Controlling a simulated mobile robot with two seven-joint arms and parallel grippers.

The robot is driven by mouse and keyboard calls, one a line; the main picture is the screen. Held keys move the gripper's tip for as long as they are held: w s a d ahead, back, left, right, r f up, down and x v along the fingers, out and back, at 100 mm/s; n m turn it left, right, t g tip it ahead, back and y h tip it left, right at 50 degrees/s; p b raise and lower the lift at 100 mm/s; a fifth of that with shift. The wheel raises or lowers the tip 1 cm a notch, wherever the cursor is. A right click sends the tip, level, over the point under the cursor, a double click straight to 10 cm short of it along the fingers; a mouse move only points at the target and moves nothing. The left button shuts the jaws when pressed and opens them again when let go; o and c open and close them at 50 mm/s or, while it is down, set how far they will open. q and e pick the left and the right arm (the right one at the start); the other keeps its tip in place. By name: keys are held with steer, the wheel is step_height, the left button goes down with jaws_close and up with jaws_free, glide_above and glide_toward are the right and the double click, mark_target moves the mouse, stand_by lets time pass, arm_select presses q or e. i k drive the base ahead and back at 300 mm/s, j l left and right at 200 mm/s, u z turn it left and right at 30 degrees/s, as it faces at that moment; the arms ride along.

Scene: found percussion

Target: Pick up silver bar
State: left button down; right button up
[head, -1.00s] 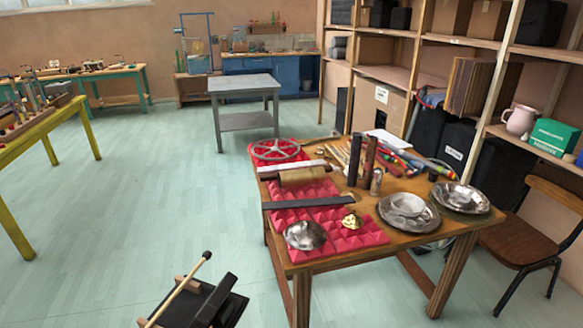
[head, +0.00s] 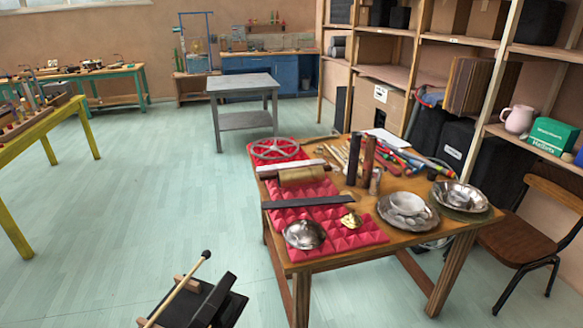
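A long pale, silvery-white bar (head: 291,168) lies near the left side of the wooden table (head: 400,242), behind a tan cylinder (head: 302,176). It looks like the silver bar, though its material is hard to tell at this size. A second long bar, dark grey (head: 308,201), lies across the red studded mat (head: 335,217) nearer to me. Its left end reaches past the table's left edge.
A steel bowl (head: 304,235), a gold crumpled piece (head: 351,220), metal dishes (head: 408,213) and upright dark cylinders (head: 366,160) crowd the table. A chair (head: 523,235) stands right.

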mark_target(274, 168)
steer(key=u, duration=3.55)
steer(key=i+u, duration=0.2)
steer(key=u, duration=0.15)
steer(key=i+z, duration=0.45)
steer(key=i+j+z, duration=0.15)
steer(key=i+z, duration=0.3)
steer(key=i, duration=0.15)
steer(key=i+l+z, duration=0.1)
steer(key=i+z, duration=0.5)
steer(key=z, duration=0.15)
steer(key=i+j+z, duration=0.1)
steer(key=i+z, duration=0.3)
steer(key=i+l+z, duration=0.1)
steer(key=i+z, duration=0.25)
steer(key=i+l+z, duration=0.1)
steer(key=z, duration=0.25)
steer(key=i+j+z, duration=0.1)
steer(key=i+z, duration=0.65)
steer(key=i, duration=0.2)
steer(key=i+j+z, duration=0.1)
steer(key=i+z, duration=0.3)
steer(key=i, duration=0.25)
